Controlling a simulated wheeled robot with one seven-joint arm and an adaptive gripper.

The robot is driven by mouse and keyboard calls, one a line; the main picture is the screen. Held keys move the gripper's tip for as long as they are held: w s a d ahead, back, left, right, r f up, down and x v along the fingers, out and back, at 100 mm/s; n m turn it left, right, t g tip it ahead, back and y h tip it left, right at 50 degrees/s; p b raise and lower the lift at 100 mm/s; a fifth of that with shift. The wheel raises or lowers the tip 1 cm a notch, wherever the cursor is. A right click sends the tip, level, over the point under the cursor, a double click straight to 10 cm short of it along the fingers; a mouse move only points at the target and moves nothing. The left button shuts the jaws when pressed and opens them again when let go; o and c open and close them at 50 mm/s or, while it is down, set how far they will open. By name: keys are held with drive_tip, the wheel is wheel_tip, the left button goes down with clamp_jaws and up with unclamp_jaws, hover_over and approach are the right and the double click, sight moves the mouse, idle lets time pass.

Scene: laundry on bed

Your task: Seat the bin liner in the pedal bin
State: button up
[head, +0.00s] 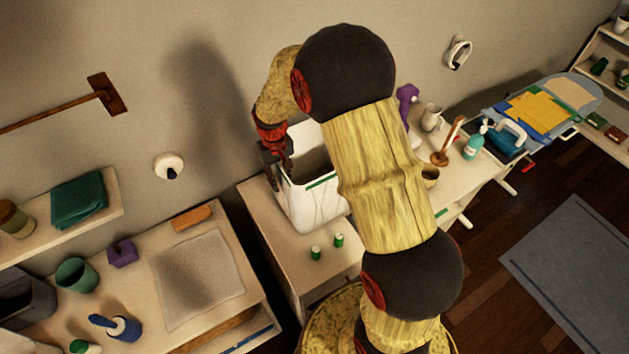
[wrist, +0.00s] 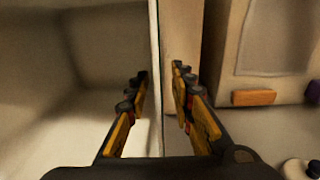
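A white pedal bin (head: 308,207) stands on a low cabinet against the wall, its top open and its right part hidden behind my arm. A green strip (head: 322,182) runs along its near rim, and thin dark lines mark its front. I cannot tell the bin liner apart from the bin. My gripper (head: 278,160) points down at the bin's left rim. In the wrist view my gripper (wrist: 161,88) has its fingers apart, one on the inner side of the white rim (wrist: 155,50) and one outside. Gaps show between the fingers and the rim.
Two small green-and-white cylinders (head: 327,246) stand in front of the bin. A purple bottle (head: 406,97), a jug (head: 431,117) and a teal bottle (head: 474,144) stand to the right. A lower table with a pale mat (head: 198,279) and an orange block (head: 192,218) lies left.

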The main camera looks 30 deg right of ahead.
drive_tip(key=c, duration=0.3)
clamp_jaws()
idle(0.6)
